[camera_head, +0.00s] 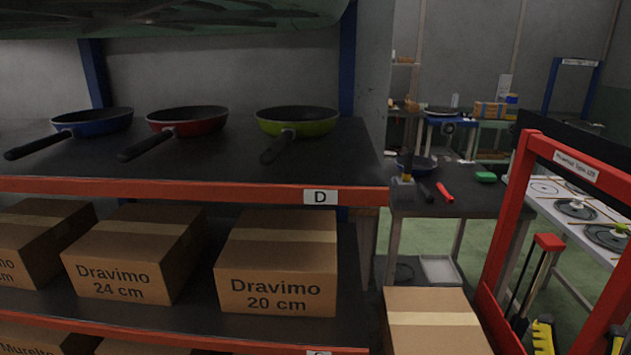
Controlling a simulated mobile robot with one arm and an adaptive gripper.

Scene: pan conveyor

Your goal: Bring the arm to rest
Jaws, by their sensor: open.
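My arm and gripper do not show in this view. In front of me stands a shelf rack with a red-edged upper shelf (200,189) marked D. On it lie a blue pan (95,121), a red pan (190,120) and a green pan (298,121), apart from each other, handles toward me and to the left.
Below are cardboard boxes (278,262) marked Dravimo. Another box (434,322) stands low at the centre right. A red frame (507,215) rises at the right, near a counter with burners (575,208). A dark table (468,196) holds tools. Green floor (425,235) shows between.

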